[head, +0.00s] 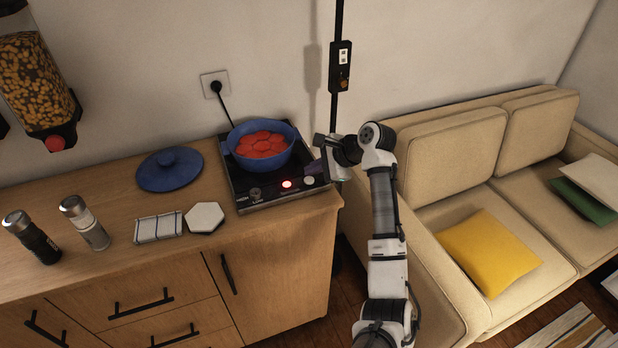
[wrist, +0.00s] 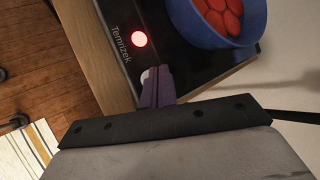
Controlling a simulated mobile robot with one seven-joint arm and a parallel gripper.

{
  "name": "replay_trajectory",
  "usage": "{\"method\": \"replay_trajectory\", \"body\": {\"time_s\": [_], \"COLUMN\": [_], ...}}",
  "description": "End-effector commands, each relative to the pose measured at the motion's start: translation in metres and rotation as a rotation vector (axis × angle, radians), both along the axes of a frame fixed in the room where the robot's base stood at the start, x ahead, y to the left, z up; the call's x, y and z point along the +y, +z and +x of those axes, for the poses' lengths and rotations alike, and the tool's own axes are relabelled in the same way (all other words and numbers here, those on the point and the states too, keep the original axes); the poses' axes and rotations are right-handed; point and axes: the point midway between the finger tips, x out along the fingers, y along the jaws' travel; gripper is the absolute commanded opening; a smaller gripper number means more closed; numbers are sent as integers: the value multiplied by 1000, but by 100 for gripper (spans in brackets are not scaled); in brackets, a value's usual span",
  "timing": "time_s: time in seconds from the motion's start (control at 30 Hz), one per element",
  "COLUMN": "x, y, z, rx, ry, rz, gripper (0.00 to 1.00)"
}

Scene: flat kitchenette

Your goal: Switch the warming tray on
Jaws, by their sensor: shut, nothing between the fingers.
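The warming tray (head: 238,185) is a flat black plate at the right end of the wooden counter. Its front edge has a knob (head: 256,194), a lit red light (head: 286,184) and a pale round button (head: 309,181). A blue pot (head: 290,137) with red pieces in it stands on the tray. My gripper (head: 318,168) is shut and empty at the tray's right front corner. In the wrist view the fingertips (wrist: 152,80) are at the pale button, covering most of it; I cannot tell whether they touch it. The red light (wrist: 139,39) glows there too.
A blue lid (head: 170,168), a white hexagonal coaster (head: 204,217), a folded cloth (head: 158,228) and two shakers (head: 84,222) lie or stand left of the tray. A power cord runs to the wall socket (head: 215,84). A beige sofa (head: 450,150) is at right.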

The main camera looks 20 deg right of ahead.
Motion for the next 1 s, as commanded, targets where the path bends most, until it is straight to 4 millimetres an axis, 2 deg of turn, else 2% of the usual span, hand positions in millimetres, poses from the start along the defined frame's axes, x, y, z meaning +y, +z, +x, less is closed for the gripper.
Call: {"method": "replay_trajectory", "body": {"time_s": [0.67, 1.0], "x": [0, 0], "y": [57, 60], "z": [0, 0], "rx": [0, 0], "ry": [1, 0], "rz": [-1, 0], "gripper": [0, 0]}}
